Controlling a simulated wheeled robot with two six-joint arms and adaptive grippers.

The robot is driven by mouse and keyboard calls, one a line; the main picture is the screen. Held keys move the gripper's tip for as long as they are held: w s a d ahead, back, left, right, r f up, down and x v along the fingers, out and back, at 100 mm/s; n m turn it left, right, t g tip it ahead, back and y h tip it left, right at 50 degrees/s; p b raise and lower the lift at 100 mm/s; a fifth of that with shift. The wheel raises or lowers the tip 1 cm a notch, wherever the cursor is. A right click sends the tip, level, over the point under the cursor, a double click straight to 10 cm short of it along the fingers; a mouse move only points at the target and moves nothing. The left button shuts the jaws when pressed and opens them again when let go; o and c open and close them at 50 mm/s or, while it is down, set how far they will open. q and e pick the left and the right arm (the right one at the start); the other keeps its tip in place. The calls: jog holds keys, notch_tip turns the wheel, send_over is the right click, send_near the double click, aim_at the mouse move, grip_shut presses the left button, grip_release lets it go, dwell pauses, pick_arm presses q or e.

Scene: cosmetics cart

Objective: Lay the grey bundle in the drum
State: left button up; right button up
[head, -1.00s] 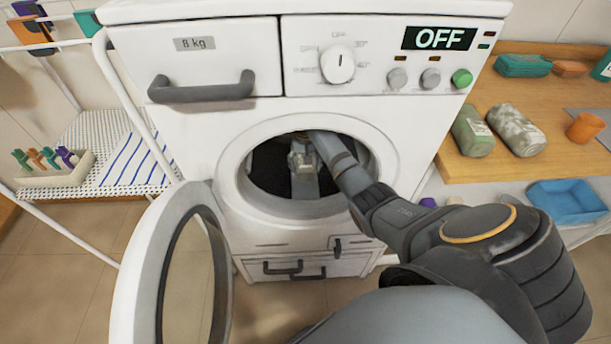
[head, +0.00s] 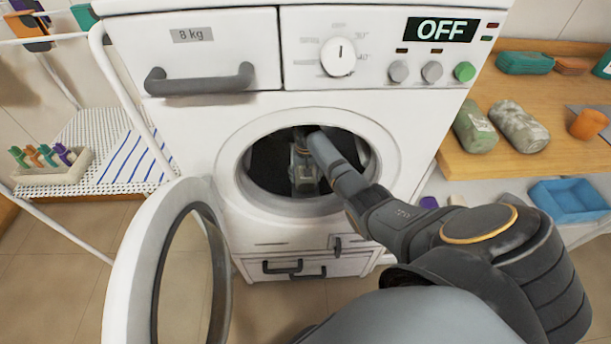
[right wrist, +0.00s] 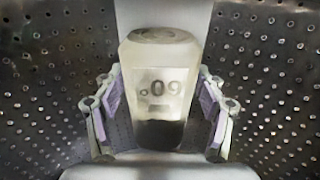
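The grey bundle (right wrist: 160,65) is in the drum (right wrist: 50,110), with a label reading 60 upside down in the right wrist view. Its lower part is dark. My right gripper (head: 303,165) reaches through the round opening into the drum. In the right wrist view its two fingers (right wrist: 157,105) stand on either side of the bundle, with dark gaps beside its lower part, so it looks open around it. The far fingertips are near the bundle's sides; contact there is unclear. In the head view the bundle is hard to make out. My left gripper is out of view.
The washer door (head: 137,255) hangs open at the left. A wooden shelf (head: 463,168) at right holds two rolled bundles (head: 519,127) and an orange cup (head: 588,124); a blue tray (head: 567,201) is below. A rack with a peg box (head: 50,170) stands at left.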

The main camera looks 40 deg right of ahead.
jog(key=shift+o, duration=1.3)
notch_tip(320, 180, up, 8)
jog(key=shift+f+p, duration=0.1)
jog(key=shift+p, duration=0.7)
